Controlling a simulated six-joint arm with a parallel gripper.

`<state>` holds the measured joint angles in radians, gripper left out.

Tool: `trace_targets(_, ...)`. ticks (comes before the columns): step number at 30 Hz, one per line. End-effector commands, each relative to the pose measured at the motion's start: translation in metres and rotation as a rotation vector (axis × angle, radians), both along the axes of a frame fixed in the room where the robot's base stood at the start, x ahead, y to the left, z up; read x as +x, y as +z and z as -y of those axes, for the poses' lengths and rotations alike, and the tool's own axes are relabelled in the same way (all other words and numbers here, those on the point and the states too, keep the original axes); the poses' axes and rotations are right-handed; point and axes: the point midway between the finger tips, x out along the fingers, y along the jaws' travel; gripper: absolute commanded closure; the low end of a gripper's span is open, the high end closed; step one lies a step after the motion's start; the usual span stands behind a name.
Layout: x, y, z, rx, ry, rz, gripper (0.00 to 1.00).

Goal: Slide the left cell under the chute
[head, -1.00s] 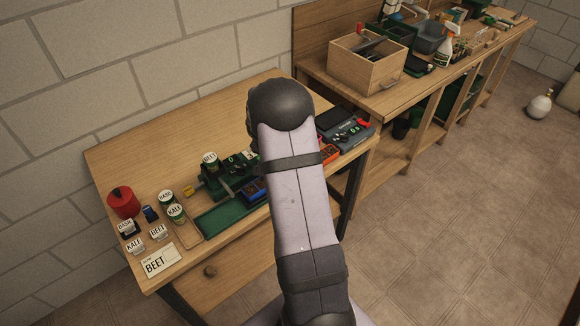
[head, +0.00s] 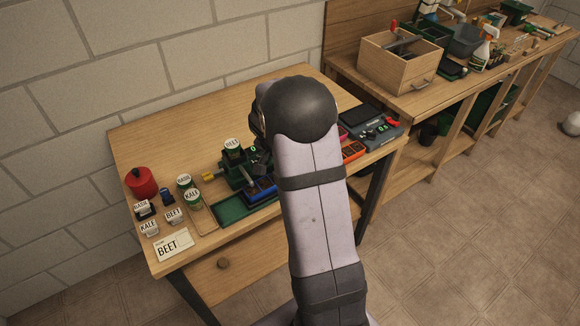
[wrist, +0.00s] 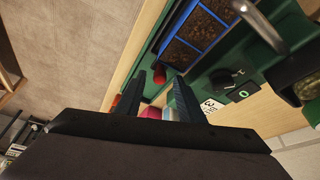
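The blue cell tray (head: 262,188) sits on the green seeder (head: 238,176), partly hidden by my arm in the head view. In the wrist view the tray (wrist: 210,22) shows several dark soil-filled cells with blue dividers, in the green bed (wrist: 222,62). A grey metal tube (wrist: 262,24), perhaps the chute, curves over the bed to the right. My gripper (wrist: 158,82) is open and empty, its two dark fingers apart beside the tray. A small red piece (wrist: 160,73) shows between the fingertips; I cannot tell whether they touch it. My arm hides the gripper in the head view.
A red canister (head: 141,182), KALE can (head: 193,199) and BEET card (head: 174,244) are at the table's left. An orange device (head: 353,151) lies right of my arm. The back of the table (head: 200,125) is clear.

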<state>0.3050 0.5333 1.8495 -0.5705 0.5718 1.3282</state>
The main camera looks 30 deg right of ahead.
Motion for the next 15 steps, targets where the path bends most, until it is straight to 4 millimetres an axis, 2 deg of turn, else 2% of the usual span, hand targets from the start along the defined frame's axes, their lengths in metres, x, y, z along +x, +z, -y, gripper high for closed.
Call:
trace_targets(8,-0.001,0.005,-0.002,-0.001,0.0,0.0,0.65)
trace_targets(15,-0.004,0.03,-0.012,-0.001,0.0,0.004,0.65)
